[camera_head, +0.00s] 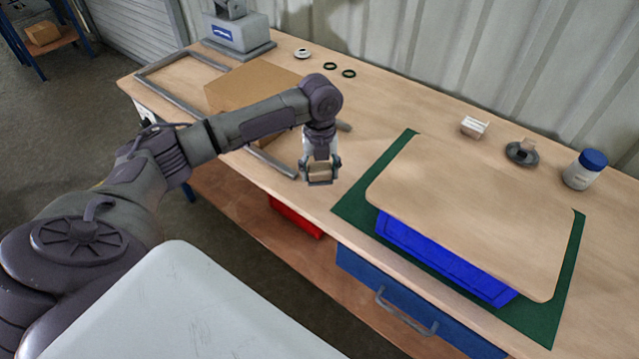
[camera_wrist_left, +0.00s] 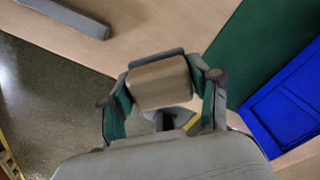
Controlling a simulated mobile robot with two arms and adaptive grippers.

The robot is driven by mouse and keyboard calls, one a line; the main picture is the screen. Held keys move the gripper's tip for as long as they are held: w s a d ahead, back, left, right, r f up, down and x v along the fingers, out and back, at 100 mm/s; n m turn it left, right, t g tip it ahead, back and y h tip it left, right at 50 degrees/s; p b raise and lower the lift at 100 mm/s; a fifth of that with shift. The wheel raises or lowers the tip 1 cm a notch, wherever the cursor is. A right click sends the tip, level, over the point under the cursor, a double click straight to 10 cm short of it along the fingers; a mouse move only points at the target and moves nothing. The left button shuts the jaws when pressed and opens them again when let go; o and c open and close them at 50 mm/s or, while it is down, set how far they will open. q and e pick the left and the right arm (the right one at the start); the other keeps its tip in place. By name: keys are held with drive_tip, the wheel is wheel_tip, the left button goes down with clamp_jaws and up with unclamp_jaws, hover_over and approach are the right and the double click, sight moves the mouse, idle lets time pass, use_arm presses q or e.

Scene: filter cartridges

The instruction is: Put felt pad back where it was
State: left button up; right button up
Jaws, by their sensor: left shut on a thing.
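My left gripper (camera_head: 320,174) is shut on a small tan block with rounded edges, which I take to be the felt pad (camera_wrist_left: 158,84). In the left wrist view the pad sits between the two green-lined fingers of the gripper (camera_wrist_left: 160,100). In the head view the gripper points down near the table's front edge, left of the green mat (camera_head: 352,203). I cannot tell from these frames how high the pad is. My right gripper is not in view.
A tan board (camera_head: 470,210) covers a blue tray (camera_head: 440,255) on the mat. Behind stand a small white box (camera_head: 474,126), a dark round part (camera_head: 521,153) and a blue-lidded jar (camera_head: 584,170). A cardboard box (camera_head: 250,88) and grey frame (camera_head: 175,60) lie left.

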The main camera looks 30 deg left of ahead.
sight(319, 192)
use_arm(q)
drive_tip(key=shift+f, duration=2.4)
drive_tip(key=o, duration=1.1)
drive_tip(key=shift+f, duration=0.15)
wheel_tip(319, 192, up, 12)
drive_tip(key=shift+r+b, duration=0.2)
drive_tip(key=shift+b, duration=0.15)
